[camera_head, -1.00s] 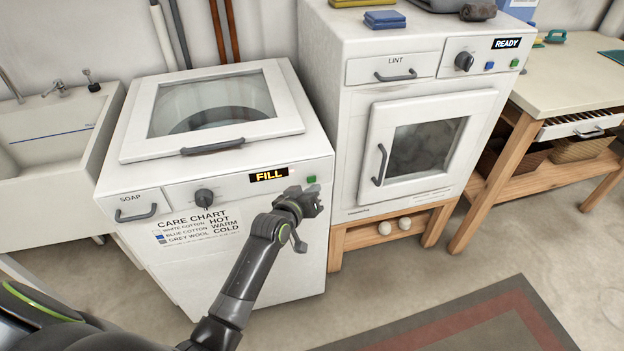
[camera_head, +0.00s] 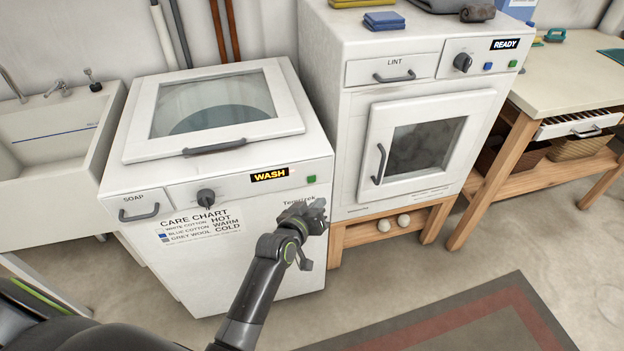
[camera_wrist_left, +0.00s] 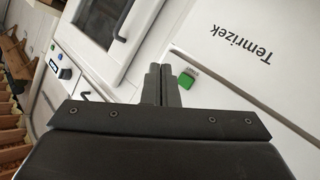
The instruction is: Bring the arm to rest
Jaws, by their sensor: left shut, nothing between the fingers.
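My left arm comes in from the bottom of the head view, and its left gripper (camera_head: 315,208) is shut and empty. It hangs in front of the washer's right front side, below the green button (camera_head: 311,179). In the left wrist view the shut fingers (camera_wrist_left: 161,84) point toward the washer front, with the green button (camera_wrist_left: 196,78) just beyond and to the right of the tips. The washer (camera_head: 250,240) has its lid (camera_head: 140,140) closed and its display (camera_head: 269,174) reads WASH. My right gripper is not in view.
The dryer (camera_head: 345,120) stands to the right, door closed, its display (camera_head: 506,44) reading READY. A sink (camera_head: 40,190) is at the left and a wooden table (camera_head: 560,85) at the right. A rug (camera_head: 450,325) lies on the floor, with open floor around it.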

